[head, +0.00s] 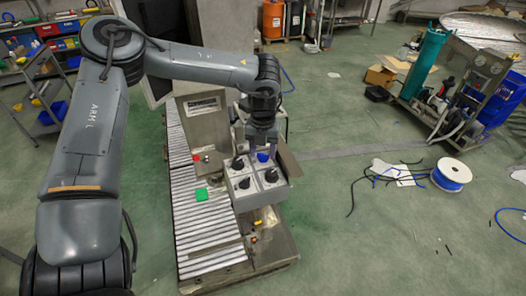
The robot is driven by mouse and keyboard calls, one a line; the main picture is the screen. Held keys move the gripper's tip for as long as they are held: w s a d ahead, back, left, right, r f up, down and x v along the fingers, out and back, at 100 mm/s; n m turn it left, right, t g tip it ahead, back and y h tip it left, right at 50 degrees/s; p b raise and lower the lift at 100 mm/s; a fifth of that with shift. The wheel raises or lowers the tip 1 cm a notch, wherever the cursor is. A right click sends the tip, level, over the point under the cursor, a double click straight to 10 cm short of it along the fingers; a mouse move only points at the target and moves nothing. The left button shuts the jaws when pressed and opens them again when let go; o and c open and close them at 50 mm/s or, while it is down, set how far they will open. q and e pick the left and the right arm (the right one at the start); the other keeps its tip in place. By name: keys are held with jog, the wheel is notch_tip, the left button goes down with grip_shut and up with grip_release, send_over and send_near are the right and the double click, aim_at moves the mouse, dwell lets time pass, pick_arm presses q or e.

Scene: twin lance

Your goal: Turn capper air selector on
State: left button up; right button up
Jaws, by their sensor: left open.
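A light grey control box (262,191) stands on the machine in the middle of the head view. Its top carries a blue knob (263,157) at the back right and black knobs at the back left (238,162), front right (271,175) and front left (244,183). Labels are too small to read, so I cannot tell which knob is the capper air selector or how it is set. My left gripper (264,149) points down, open, right at the blue knob. I cannot tell whether its fingers touch the knob. My right gripper is not in view.
A roller conveyor (199,232) runs left of the box, with a green block (201,195) and a red button (196,157) nearby. A grey cabinet (205,127) stands behind. A cable spool (451,174) and loose cables lie on the open floor at right.

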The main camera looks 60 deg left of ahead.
pick_arm(q)
jog(key=shift+f, duration=0.35)
jog(key=c, duration=0.8)
